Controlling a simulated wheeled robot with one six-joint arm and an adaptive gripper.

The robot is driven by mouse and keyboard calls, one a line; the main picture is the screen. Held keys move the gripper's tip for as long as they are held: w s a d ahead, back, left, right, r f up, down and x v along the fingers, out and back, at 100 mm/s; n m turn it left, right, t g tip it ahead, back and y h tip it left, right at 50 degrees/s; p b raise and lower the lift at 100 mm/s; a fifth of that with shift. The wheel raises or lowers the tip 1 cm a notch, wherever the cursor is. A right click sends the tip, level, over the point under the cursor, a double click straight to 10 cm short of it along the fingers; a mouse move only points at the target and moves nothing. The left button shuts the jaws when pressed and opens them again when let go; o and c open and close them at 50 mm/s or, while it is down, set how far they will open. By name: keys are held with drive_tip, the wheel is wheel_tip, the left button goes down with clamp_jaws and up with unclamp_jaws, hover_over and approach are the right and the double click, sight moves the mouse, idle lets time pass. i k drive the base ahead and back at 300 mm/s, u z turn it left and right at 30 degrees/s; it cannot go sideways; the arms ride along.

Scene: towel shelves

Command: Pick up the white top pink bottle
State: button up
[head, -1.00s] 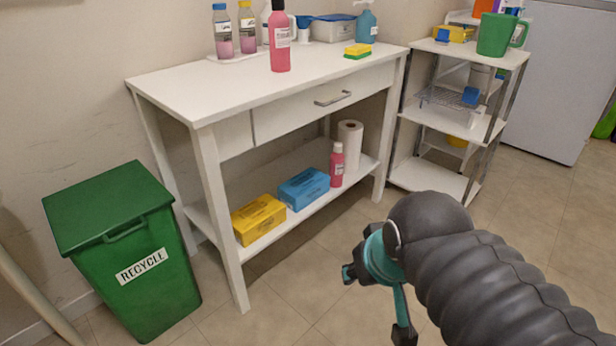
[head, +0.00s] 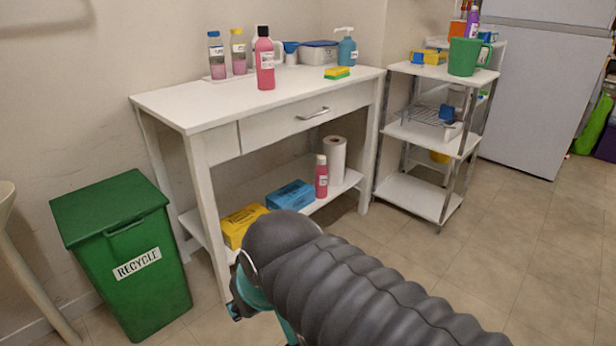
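The pink bottle with a white top (head: 321,177) stands upright on the lower shelf of the white table, at its right end. It is beside the paper towel roll and right of the blue box. A larger pink bottle with a black top (head: 265,64) stands on the tabletop. My gripper (head: 262,326) is low in the view, in front of the table and left of and below the white-topped bottle. Its teal fingers show apart, with nothing seen between them. My dark arm hides part of the gripper, and one finger runs off the bottom edge.
The white table (head: 170,101) has a lower shelf with a yellow box (head: 240,222), a blue box (head: 290,195) and a paper roll (head: 335,158). A green recycle bin (head: 125,260) stands left. A shelf rack (head: 412,196) stands right. Floor is clear at right.

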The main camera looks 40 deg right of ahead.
sight(321, 180)
drive_tip(key=z, duration=0.2)
drive_tip(key=i, duration=0.95)
drive_tip(key=z, duration=1.2)
drive_tip(key=i, duration=0.65)
drive_tip(key=z, duration=0.6)
